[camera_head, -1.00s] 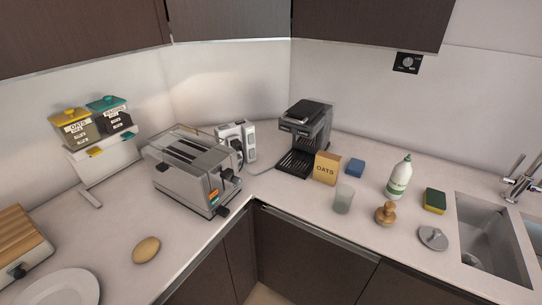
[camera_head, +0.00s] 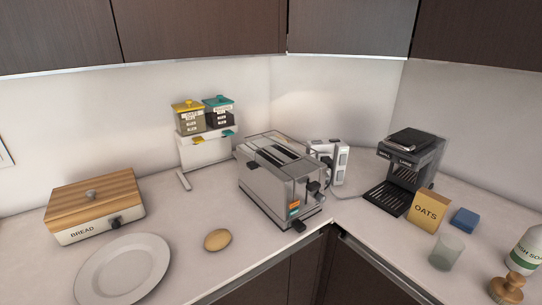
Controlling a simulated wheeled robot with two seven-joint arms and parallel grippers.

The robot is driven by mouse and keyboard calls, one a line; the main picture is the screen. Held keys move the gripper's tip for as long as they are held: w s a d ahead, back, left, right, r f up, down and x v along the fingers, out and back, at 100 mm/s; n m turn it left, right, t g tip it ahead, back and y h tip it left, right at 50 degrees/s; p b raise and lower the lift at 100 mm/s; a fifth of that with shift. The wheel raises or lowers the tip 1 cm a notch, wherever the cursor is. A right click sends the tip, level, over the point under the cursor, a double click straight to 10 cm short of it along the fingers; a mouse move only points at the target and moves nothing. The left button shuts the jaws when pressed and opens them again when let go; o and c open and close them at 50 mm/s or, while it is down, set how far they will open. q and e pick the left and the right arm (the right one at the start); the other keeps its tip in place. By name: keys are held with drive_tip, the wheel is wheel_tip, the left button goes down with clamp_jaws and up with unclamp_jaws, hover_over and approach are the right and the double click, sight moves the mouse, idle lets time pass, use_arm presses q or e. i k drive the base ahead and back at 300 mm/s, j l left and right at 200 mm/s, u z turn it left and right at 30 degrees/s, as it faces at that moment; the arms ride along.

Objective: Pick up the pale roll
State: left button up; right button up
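The pale roll (camera_head: 217,240) is a small, tan, oval bun. It lies alone on the white counter, in front of the steel toaster (camera_head: 277,182) and to the right of the white plate (camera_head: 124,270). Nothing covers it. Neither of my grippers shows in the head view.
A bread box (camera_head: 96,205) with a wooden lid stands left, behind the plate. Two canisters (camera_head: 203,114) on a white stand are at the back. A coffee machine (camera_head: 405,170), an oats box (camera_head: 426,211), a blue block (camera_head: 465,220) and a glass (camera_head: 447,252) stand right. The counter around the roll is clear.

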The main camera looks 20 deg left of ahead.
sight(218, 239)
drive_tip(key=u, duration=1.25)
drive_tip(key=l+u, duration=0.1)
drive_tip(key=l, duration=0.4)
